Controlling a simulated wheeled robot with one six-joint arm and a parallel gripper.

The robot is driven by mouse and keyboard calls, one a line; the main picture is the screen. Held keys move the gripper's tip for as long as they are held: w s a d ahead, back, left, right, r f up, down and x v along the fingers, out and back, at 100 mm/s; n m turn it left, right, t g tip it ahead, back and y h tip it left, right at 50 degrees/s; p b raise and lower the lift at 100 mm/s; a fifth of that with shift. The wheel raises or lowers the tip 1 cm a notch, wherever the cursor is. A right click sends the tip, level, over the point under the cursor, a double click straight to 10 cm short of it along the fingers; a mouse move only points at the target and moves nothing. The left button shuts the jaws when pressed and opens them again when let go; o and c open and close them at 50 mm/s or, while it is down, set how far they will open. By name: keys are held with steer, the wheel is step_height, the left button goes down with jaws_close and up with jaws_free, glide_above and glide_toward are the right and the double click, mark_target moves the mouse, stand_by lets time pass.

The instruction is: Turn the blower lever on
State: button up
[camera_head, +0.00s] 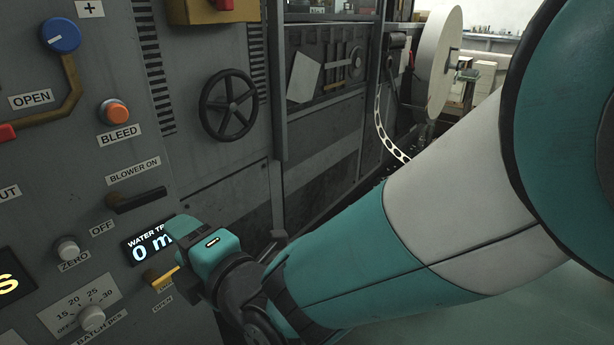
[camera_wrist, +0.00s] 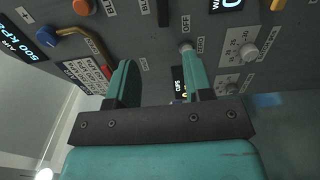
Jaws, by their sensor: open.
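The blower lever (camera_head: 137,200) is a black handle on the grey panel in the head view. It lies nearly level, with the BLOWER ON label (camera_head: 133,171) above it and the OFF label (camera_head: 102,228) below. My gripper (camera_head: 186,232) is to the lower right of the lever, apart from it; its fingertips are hard to make out there. In the wrist view my gripper (camera_wrist: 160,72) is open and empty, its two teal fingers spread. The black lever (camera_wrist: 163,12) shows there at the top, beyond the fingers, beside the OFF label.
An orange BLEED button (camera_head: 115,111) and a black handwheel (camera_head: 228,104) are above. A ZERO knob (camera_head: 67,248), a batch dial (camera_head: 92,318) and a water display (camera_head: 148,246) surround the lever. A yellow lever (camera_head: 166,278) is close beneath my gripper.

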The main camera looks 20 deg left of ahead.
steer(key=shift+s+d, duration=0.2)
steer(key=shift+d, duration=0.35)
